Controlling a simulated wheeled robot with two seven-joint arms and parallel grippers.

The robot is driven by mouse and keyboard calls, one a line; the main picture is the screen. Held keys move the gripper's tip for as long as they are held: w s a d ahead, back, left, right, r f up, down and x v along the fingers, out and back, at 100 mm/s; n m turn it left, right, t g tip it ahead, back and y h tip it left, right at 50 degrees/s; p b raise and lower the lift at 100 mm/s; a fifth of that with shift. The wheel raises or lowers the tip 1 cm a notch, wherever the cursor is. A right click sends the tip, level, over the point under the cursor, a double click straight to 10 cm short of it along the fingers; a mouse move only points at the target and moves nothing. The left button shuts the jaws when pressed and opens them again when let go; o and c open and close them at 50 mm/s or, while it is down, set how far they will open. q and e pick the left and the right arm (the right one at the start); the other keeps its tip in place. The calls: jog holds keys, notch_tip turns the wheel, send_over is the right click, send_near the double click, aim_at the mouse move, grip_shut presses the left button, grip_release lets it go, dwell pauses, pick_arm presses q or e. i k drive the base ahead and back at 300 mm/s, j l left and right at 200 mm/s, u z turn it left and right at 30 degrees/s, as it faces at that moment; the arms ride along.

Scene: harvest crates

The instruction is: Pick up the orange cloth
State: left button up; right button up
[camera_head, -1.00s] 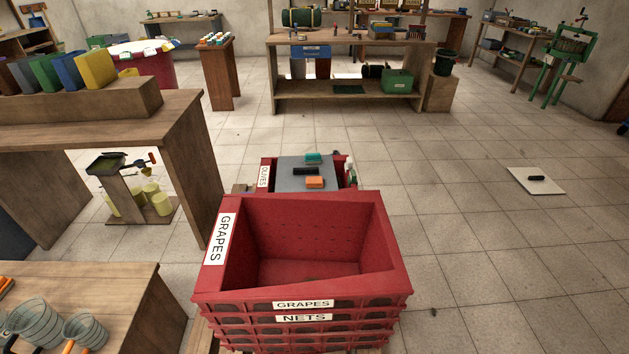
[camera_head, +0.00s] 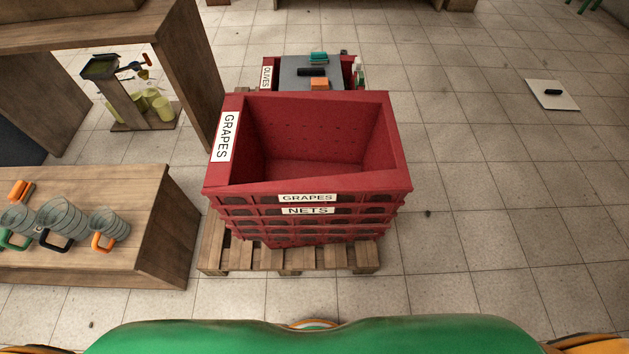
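A small orange item (camera_head: 319,83) lies on a grey board (camera_head: 297,74) on top of the red crate labelled OLIVES (camera_head: 268,77). It looks like a folded cloth or a block, too small to be sure. Another orange item (camera_head: 20,190) lies on the wooden bench at the left, and I cannot tell whether it is cloth. Neither of my grippers shows in the view.
An open, empty-looking red GRAPES crate (camera_head: 397,151) tops a stack on a wooden pallet (camera_head: 277,262), in front of the OLIVES crate. Teal and black items share the grey board. The bench (camera_head: 150,192) holds several grey cups. Tiled floor at the right is mostly clear.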

aim_at(316, 84)
jog(key=z, duration=1.35)
jog(key=i+l+z, duration=0.15)
jog(key=z, duration=0.25)
jog(key=i+l+z, duration=0.15)
jog(key=l+z, duration=0.3)
jog(key=i+z, duration=0.2)
jog(key=z, duration=0.2)
jog(key=i+l+z, duration=0.1)
jog(key=i+z, duration=0.15)
jog(key=z, duration=0.2)
jog(key=i+j+u, duration=0.15)
jog(key=i+u, duration=0.45)
jog(key=u, duration=0.2)
jog(key=i+u, duration=0.3)
jog(key=u, duration=0.15)
jog(key=i+l+u, duration=0.2)
jog(key=u, duration=0.2)
jog(key=i+j+u, duration=0.15)
jog(key=i+u, duration=1.1)
jog(key=i, duration=1.8)
jog(key=i+l+u, duration=0.1)
jog(key=i+u, duration=0.35)
jog(key=i+l+u, duration=0.2)
jog(key=i+u, duration=0.25)
jog(key=i+l+u, duration=0.3)
jog(key=u, duration=0.15)
